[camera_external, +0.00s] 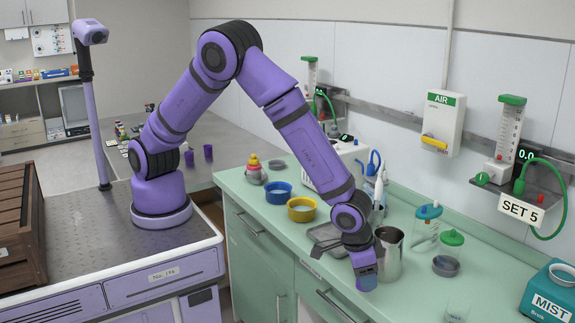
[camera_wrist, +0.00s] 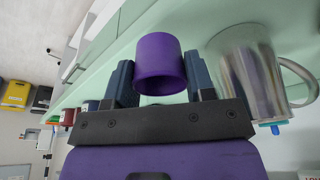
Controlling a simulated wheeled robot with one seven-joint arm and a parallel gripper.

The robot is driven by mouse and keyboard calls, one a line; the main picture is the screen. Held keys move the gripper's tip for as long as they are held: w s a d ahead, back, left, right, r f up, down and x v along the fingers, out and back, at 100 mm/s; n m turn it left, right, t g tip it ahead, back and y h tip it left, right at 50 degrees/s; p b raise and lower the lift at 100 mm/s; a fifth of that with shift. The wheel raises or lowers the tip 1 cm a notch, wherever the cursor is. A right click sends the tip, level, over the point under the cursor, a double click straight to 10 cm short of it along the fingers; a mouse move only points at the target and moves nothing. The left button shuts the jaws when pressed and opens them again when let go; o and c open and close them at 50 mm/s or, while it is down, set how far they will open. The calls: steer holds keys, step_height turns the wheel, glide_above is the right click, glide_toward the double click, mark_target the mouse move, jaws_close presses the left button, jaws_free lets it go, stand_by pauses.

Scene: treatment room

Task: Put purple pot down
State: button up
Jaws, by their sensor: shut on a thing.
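The purple pot (camera_wrist: 158,62) is a small plain cylinder held between the two dark blue fingers of my gripper (camera_wrist: 160,80) in the wrist view. In the external view my gripper (camera_external: 366,262) points down over the front part of the green counter (camera_external: 419,298), and the pot (camera_external: 367,283) shows at its tip. The pot is low over the counter; I cannot tell whether its base touches. The fingers hide part of the pot's sides.
A steel jug (camera_external: 389,254) stands close beside my gripper, with a steel tray (camera_external: 328,238) behind. A teal MIST box (camera_external: 549,293) is at the far right. Bare counter lies in front.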

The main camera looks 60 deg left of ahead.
glide_above(412, 309)
steer(key=s, duration=0.1)
steer(key=shift+a+f, duration=0.4)
steer(key=shift+f, duration=0.1)
steer(key=shift+w+d+f, duration=0.1)
steer(key=shift+f, duration=1.65)
steer(key=shift+f, duration=0.1)
steer(key=o, duration=0.9)
